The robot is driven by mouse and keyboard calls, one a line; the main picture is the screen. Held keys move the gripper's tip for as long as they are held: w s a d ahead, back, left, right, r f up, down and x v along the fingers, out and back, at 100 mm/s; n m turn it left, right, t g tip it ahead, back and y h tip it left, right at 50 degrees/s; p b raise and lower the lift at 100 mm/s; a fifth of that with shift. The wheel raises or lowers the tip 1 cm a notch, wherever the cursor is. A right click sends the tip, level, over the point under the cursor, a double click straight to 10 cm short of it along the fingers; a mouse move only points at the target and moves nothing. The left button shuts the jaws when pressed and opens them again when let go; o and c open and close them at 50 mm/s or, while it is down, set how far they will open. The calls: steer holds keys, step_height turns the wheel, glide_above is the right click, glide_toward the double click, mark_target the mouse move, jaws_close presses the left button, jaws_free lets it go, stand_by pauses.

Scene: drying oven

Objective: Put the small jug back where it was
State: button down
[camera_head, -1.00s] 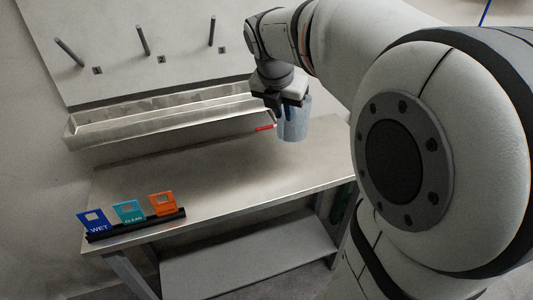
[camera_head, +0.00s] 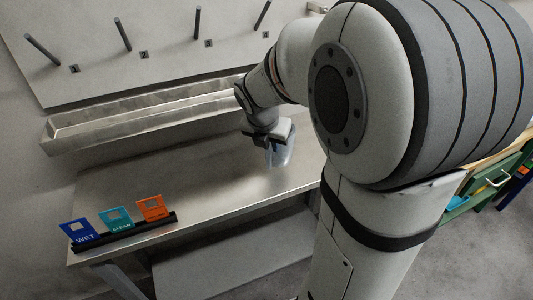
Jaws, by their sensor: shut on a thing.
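A small translucent bluish jug (camera_head: 281,154) hangs in my gripper (camera_head: 268,137) at the right part of the metal bench. My gripper is shut on it, and my wrist covers its upper part. The jug looks upright or slightly tilted and appears to be above the bench top. I cannot tell whether its base touches the surface. Numbered pegs (camera_head: 122,34) stick out of the wall panel behind, and the ones I see are bare.
The metal bench (camera_head: 190,190) is mostly clear. A metal trough (camera_head: 140,117) runs along the wall behind it. A black rack (camera_head: 125,232) with blue WET, teal CLEAN and orange cards stands at the front left. A green drawer unit (camera_head: 487,188) stands at the right.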

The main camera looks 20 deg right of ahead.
step_height(320, 180, down, 5)
steer(key=shift+r+b, duration=0.2)
steer(key=shift+b, duration=0.2)
steer(key=c, duration=1.4)
jaws_free()
steer(key=p+v, duration=0.1)
steer(key=v, duration=1)
steer(key=s+a+f+m+y, duration=0.1)
steer(key=s+a+m, duration=0.1)
steer(key=s+m, duration=0.5)
steer(key=s+a+f+m+y, duration=0.2)
steer(key=s+m, duration=0.5)
steer(key=m, duration=1.3)
steer(key=shift+a+f+g, duration=0.35)
steer(key=shift+a+g, duration=0.05)
steer(key=shift+a, duration=0.15)
